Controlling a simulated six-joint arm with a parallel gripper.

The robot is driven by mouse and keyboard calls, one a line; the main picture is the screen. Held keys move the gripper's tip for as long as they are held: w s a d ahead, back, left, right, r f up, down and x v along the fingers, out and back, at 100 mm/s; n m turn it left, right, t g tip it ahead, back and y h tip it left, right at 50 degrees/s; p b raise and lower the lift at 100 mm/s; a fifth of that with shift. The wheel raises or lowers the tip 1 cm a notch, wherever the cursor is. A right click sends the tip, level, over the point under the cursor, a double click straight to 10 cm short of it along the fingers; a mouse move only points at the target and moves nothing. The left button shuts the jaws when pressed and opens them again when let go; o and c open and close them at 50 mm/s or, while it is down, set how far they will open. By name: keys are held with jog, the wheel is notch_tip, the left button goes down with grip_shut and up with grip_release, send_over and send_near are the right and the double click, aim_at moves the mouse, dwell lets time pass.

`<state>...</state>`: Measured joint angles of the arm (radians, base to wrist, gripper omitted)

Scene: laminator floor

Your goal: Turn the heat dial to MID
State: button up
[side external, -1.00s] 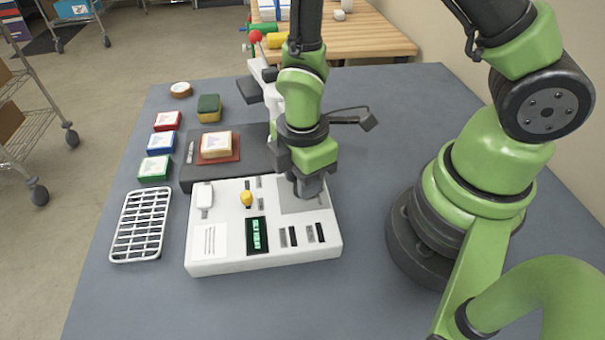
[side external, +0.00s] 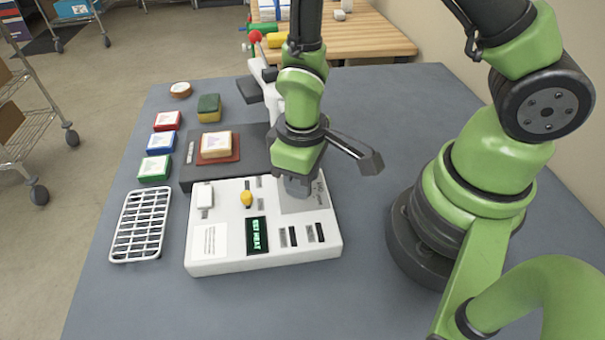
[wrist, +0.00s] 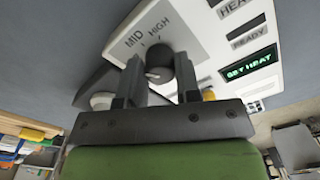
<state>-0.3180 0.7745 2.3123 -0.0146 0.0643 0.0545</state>
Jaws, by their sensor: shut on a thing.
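The heat dial (wrist: 158,55) is a dark round knob on the white control panel (side external: 215,262). In the wrist view my gripper (wrist: 160,76) has one finger on each side of the dial and is shut on it. The printed words MID (wrist: 135,38) and HIGH (wrist: 159,29) show beyond the dial. I cannot tell exactly which mark the dial points to. In the side view my gripper (side external: 298,187) is down at the panel's back right and hides the dial. The green display (side external: 257,235) reads SET HEAT.
A yellow knob (side external: 246,198) and a white switch (side external: 205,197) are on the panel left of my gripper. A white wire rack (side external: 141,224) and several colored blocks lie to the left. A dark platform with a stacked block (side external: 216,144) is behind the panel.

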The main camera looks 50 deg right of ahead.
jog(key=shift+m, duration=2.3)
jog(key=o, duration=0.9)
jog(key=shift+r, duration=0.15)
notch_tip(320, 180, up, 10)
jog(key=shift+f, duration=0.15)
